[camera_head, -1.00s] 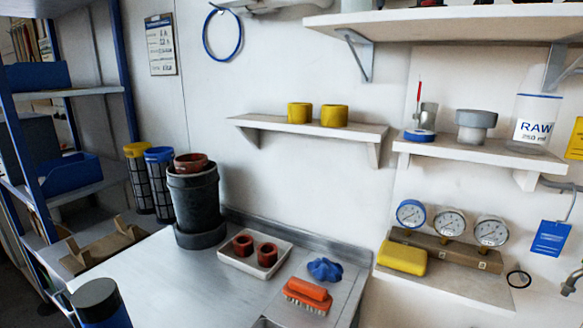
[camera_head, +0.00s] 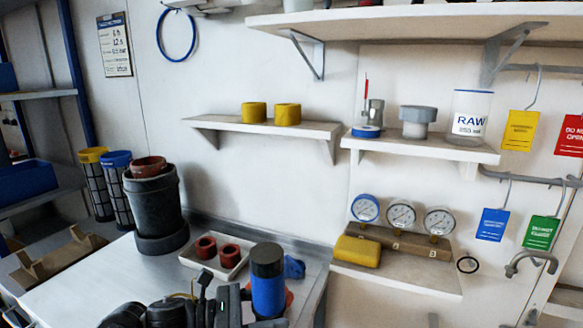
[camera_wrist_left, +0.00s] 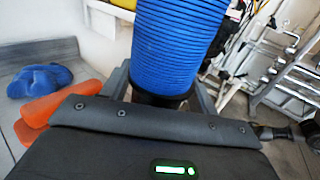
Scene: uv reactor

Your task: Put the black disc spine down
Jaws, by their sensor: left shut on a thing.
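The disc spine (camera_head: 268,290) is an upright cylinder with blue ribbed discs and a black top, at the lower middle of the head view. In the left wrist view its blue ribbed stack (camera_wrist_left: 180,40) rises from a black lower end between the fingers. My left gripper (camera_wrist_left: 162,98) is shut on that lower end. In the head view, my left gripper (camera_head: 250,318) shows at the bottom edge. The held spine stands in front of the counter and hides part of the orange brush and blue knob. My right gripper is not in view.
A white tray (camera_head: 238,272) with two red rings lies on the steel counter (camera_head: 80,290). A black canister (camera_head: 155,210) stands at the counter's back. An orange brush (camera_wrist_left: 70,99) and blue knob (camera_wrist_left: 38,80) lie beside the gripper. A low shelf (camera_head: 400,281) holds gauges and a yellow sponge.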

